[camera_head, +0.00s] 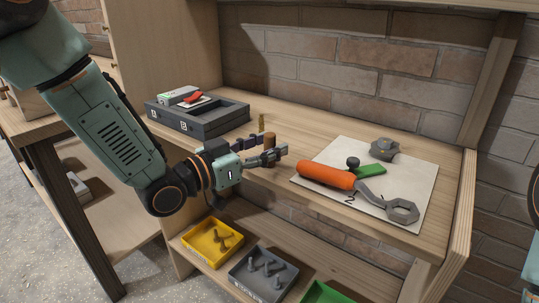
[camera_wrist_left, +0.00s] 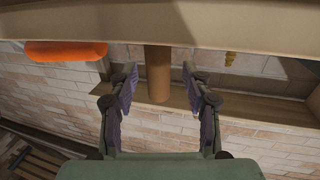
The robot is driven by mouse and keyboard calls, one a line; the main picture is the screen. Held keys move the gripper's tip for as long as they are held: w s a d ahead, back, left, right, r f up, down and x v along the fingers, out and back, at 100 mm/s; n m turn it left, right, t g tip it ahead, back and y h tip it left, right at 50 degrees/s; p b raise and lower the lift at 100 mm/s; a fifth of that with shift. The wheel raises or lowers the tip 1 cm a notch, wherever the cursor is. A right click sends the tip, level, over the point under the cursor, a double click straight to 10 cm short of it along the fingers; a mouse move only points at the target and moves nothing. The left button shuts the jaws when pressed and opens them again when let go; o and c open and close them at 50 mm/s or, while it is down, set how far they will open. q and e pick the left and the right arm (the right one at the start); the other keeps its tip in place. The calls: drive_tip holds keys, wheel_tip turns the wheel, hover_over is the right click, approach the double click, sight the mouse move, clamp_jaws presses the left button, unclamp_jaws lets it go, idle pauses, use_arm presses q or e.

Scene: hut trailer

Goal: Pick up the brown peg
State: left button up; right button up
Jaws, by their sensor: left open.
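The brown peg (camera_head: 270,138) stands upright on the wooden bench near its front edge. In the left wrist view, which appears upside down, the peg (camera_wrist_left: 158,75) shows between the two fingers, with a gap on each side. My left gripper (camera_head: 270,151) is open at the peg, low over the bench's front edge. Its spread purple-padded fingers also show in the left wrist view (camera_wrist_left: 159,84). The peg's lower part is partly hidden by the fingers in the head view. My right gripper is out of view.
A small brass piece (camera_head: 261,122) stands behind the peg. A dark case (camera_head: 200,119) lies at the left. Yellow (camera_head: 204,256), grey and green bins sit on the lower shelf.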

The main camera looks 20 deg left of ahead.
use_arm(q)
drive_tip(key=shift+w+d+r, duration=0.1)
drive_tip(key=shift+w+d, duration=0.3)
drive_tip(key=shift+a, duration=0.1)
drive_tip(key=c, duration=0.3)
clamp_jaws()
